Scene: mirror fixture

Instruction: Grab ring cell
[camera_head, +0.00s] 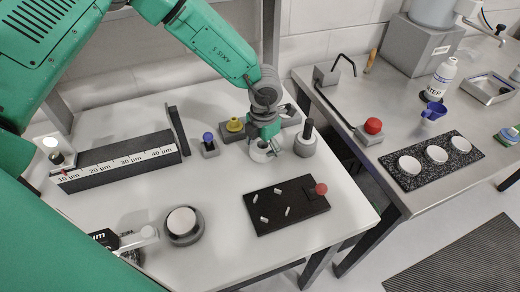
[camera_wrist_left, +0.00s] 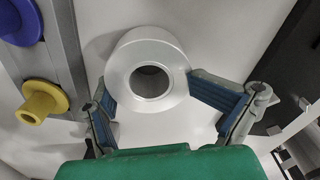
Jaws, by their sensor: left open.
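The ring cell, a pale grey-white ring with a round dark hole, stands on the white table. It shows under my left gripper in the head view (camera_head: 259,154) and at upper centre in the left wrist view (camera_wrist_left: 173,58). My left gripper (camera_head: 264,143) is open, pointing down at it. In the left wrist view the blue-padded fingers (camera_wrist_left: 148,90) are spread on either side of the ring's near part. I cannot tell whether either finger touches it. In the head view the gripper partly hides the ring. My right gripper is not in view.
A yellow knob (camera_head: 235,125) and a blue knob (camera_head: 209,138) stand left of the ring. A grey cylinder with a black handle (camera_head: 306,144) is close on its right. A black plate (camera_head: 285,207) with small pale pieces lies in front. The table between is clear.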

